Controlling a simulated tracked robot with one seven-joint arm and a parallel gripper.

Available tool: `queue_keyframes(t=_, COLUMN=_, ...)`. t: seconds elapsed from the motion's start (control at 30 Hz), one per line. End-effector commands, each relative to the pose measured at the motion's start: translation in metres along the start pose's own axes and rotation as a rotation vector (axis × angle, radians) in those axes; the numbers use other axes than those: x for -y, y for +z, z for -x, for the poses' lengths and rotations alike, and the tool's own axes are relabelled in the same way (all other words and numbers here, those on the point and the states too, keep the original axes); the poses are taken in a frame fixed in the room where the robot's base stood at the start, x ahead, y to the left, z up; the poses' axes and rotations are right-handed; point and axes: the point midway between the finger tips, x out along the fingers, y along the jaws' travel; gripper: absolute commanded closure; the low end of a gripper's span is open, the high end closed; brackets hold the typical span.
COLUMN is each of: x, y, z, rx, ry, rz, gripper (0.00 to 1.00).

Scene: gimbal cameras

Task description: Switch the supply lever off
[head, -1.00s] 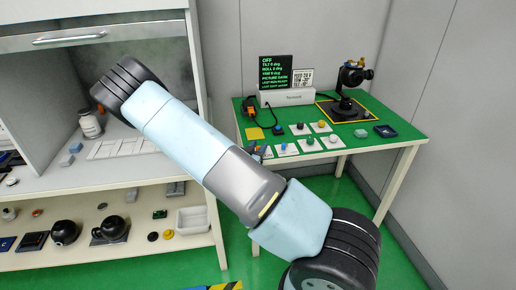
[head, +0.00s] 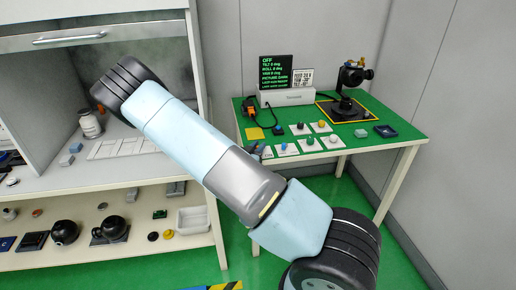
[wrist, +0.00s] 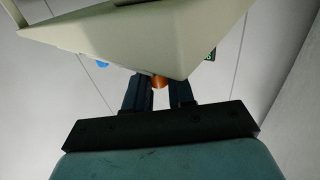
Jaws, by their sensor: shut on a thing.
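In the wrist view my gripper (wrist: 159,90) has its two dark fingers on either side of a round orange knob (wrist: 159,82), which looks like the end of the supply lever. The gripper is shut on it. The knob's upper part is hidden behind a large cream-coloured panel (wrist: 150,40). In the head view my gripper (head: 258,151) is small and dark at the left front edge of the green-topped table (head: 395,147), partly behind my arm. The lever itself cannot be made out there. A black display (head: 276,69) on the table reads OFF on its top line.
A white box (head: 287,98) stands below the display. An orange-and-black device (head: 250,108) with a cable sits at the table's left. Several coloured knobs on white cards lie near the front. A black stand (head: 345,105) is at the back right. A shelf unit (head: 110,195) stands left.

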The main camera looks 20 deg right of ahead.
Motion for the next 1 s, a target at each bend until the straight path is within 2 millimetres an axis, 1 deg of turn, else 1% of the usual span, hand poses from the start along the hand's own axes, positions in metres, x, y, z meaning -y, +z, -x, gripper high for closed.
queue_keyframes(t=0.2, x=0.0026, y=0.0003, z=0.0005, rx=0.002, ry=0.062, rz=-0.002, gripper=1.0)
queue_keyframes(t=0.5, x=0.0031, y=0.0006, z=0.0009, rx=0.003, ry=0.067, rz=-0.001, gripper=1.0)
queue_keyframes(t=0.53, x=0.0032, y=0.0006, z=0.001, rx=0.003, ry=0.066, rz=-0.001, gripper=0.76)
queue_keyframes(t=0.7, x=0.0029, y=0.0004, z=0.0008, rx=0.003, ry=0.067, rz=-0.001, gripper=0.6)
queue_keyframes(t=1.0, x=0.003, y=0.0003, z=0.0032, rx=0.002, ry=0.067, rz=-0.001, gripper=0.6)
